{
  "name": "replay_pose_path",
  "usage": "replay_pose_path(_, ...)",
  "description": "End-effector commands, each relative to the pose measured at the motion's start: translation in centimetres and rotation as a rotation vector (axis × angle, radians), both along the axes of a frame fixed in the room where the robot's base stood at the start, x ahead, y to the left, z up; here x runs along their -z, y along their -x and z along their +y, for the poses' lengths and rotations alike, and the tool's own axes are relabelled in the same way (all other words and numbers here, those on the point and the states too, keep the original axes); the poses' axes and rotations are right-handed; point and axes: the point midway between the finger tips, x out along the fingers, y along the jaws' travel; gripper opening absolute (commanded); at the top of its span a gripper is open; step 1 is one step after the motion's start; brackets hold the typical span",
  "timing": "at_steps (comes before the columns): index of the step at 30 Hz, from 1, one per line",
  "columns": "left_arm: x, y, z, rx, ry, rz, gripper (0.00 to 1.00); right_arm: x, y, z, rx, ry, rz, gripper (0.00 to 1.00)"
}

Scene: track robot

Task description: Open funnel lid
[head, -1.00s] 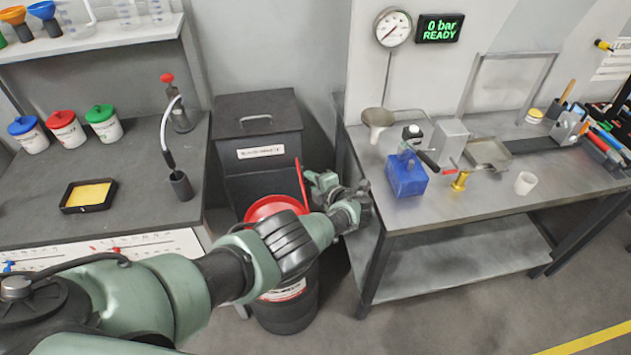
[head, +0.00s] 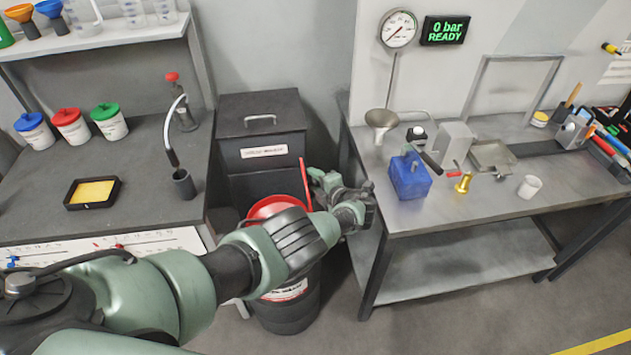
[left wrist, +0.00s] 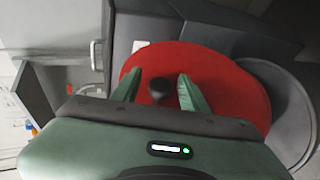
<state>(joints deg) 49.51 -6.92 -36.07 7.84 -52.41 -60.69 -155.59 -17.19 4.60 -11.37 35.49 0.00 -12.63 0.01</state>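The red funnel lid (head: 306,188) stands nearly upright, seen edge-on in the head view, at the right side of the red funnel (head: 272,206) on the black drum (head: 285,315). My left gripper (head: 314,179) is just right of the lid and faces it. In the left wrist view the lid (left wrist: 230,85) shows as a red disc with a dark round knob (left wrist: 160,90). The fingers of the left gripper (left wrist: 157,88) are apart on either side of the knob, with a visible gap to each. My arm hides part of the funnel. My right gripper is not in view.
A dark bin (head: 262,125) stands behind the drum. The right bench (head: 450,212) stands close beside my left gripper, with a blue box (head: 408,178) on it. The left bench (head: 140,205) holds several lidded tubs. Bare floor lies at front right.

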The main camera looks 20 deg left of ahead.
Motion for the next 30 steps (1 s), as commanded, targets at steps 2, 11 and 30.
replay_pose_path(2,-0.1,0.1,-0.2,0.001,0.001,0.0,0.44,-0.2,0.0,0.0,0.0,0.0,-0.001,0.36)
replay_pose_path(11,-1.9,1.7,-2.5,0.003,0.001,0.002,0.44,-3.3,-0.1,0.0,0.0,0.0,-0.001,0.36)
replay_pose_path(30,-3.1,4.0,-5.8,-0.001,0.0,0.0,0.44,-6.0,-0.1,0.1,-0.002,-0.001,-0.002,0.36)
